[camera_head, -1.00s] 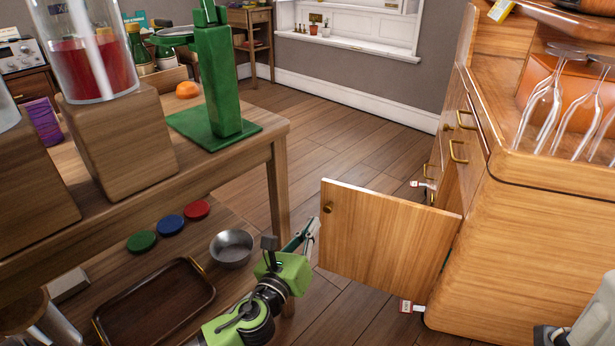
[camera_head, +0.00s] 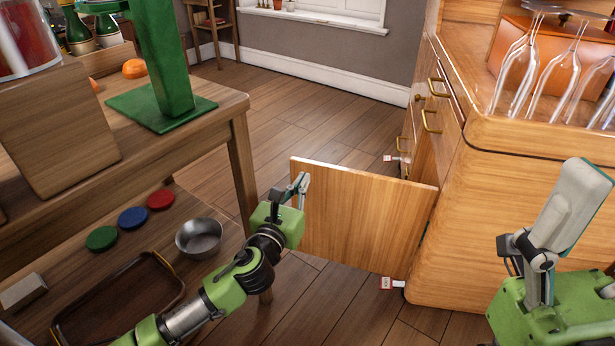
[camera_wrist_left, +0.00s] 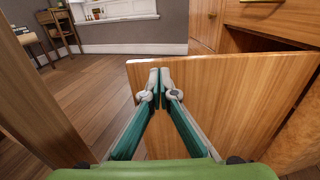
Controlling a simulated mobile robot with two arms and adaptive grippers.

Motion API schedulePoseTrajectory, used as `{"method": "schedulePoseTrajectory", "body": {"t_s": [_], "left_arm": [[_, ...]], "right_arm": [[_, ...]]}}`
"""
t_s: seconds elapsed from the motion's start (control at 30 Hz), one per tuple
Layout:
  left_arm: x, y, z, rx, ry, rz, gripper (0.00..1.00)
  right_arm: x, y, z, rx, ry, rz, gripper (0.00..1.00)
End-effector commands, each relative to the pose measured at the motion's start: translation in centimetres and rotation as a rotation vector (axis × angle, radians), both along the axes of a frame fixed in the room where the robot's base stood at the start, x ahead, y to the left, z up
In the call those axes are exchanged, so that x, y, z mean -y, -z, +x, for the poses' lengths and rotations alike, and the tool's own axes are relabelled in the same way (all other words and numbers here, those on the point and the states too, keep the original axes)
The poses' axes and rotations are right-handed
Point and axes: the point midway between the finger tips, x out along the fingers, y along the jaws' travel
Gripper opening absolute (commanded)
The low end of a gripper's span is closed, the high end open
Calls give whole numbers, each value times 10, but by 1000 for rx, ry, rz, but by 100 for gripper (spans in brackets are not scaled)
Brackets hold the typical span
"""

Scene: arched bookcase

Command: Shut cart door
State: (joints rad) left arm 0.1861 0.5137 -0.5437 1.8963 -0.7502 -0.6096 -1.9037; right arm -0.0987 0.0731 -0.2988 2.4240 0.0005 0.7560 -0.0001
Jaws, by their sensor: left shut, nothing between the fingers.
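The cart door (camera_head: 365,220) is a light wooden panel that stands wide open, sticking out to the left from the wooden cart (camera_head: 530,220). My left gripper (camera_head: 303,182) is shut and empty at the door's free left edge, covering the place of its knob. In the left wrist view the door (camera_wrist_left: 235,95) fills the right half. The shut fingertips (camera_wrist_left: 160,75) overlap its upper left part; I cannot tell whether they touch it. An open dark compartment shows behind the door. My right gripper (camera_head: 570,205) points up in front of the cart's side; its finger gap is hidden.
A wooden table (camera_head: 222,105) stands on the left with a green stand (camera_head: 160,60). Its lower shelf holds a metal bowl (camera_head: 199,237), coloured discs and a tray (camera_head: 65,318). Upside-down glasses (camera_head: 535,65) stand on the cart.

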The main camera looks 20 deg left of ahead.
Motion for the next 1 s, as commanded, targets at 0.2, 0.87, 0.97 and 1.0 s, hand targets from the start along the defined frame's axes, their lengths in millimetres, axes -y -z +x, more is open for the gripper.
{"method": "schedulePoseTrajectory", "body": {"t_s": [0.2, 0.87, 0.97, 1.0], "left_arm": [[2, 3, 31, 1, -1, 0, 0], [2, 0, 46, 0, 5, 1, 0], [3, -1, 51, 1, 20, 2, 0], [3, -2, 55, 2, 31, 3, 0]], "right_arm": [[-2, -4, -3, 48, 2, -5, 75], [-3, -10, -4, 66, 2, -9, 75], [-3, -12, -5, 67, 1, -9, 75], [-3, -12, -5, 67, 1, -7, 75]]}}
